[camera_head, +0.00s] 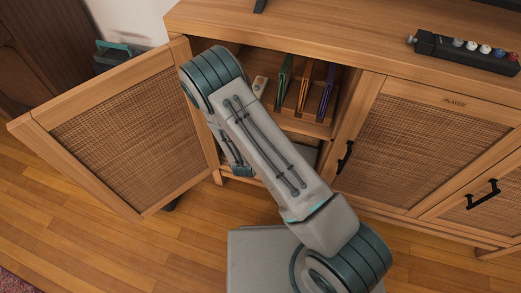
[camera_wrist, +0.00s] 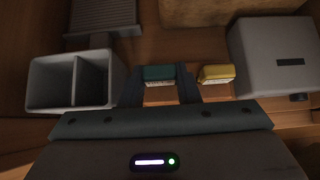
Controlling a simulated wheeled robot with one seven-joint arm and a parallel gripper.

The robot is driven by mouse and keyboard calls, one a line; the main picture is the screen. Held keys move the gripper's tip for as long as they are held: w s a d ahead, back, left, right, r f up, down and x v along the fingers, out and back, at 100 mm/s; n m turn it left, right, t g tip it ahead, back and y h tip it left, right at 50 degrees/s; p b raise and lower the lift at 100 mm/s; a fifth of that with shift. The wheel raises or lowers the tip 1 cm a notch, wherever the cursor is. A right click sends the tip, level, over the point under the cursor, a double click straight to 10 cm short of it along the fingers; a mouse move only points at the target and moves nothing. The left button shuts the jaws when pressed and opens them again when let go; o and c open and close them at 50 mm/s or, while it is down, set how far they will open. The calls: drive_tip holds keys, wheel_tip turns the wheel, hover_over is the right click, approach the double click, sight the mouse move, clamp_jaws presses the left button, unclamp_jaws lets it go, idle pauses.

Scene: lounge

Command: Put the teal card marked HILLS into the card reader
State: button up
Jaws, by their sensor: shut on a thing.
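My gripper (camera_wrist: 160,82) is inside the cabinet, with its two dark fingers in the wrist view. They are shut on a teal card (camera_wrist: 160,72). Its lettering is too small to read. A grey box with a dark slot (camera_wrist: 290,61), which looks like the card reader, stands to the right of the gripper, apart from the card. In the head view my arm hides the gripper, the card and the box.
A yellow card (camera_wrist: 216,73) is just right of the teal one. A grey two-compartment box (camera_wrist: 36,82) stands left, below a ribbed grey thing (camera_wrist: 103,14). The open cabinet door (camera_head: 130,125) is left of my arm. Upright coloured items (camera_head: 304,88) stand on the upper shelf.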

drive_tip(key=shift+r+p, duration=0.75)
drive_tip(key=shift+r, duration=0.5)
drive_tip(key=shift+s, duration=0.1)
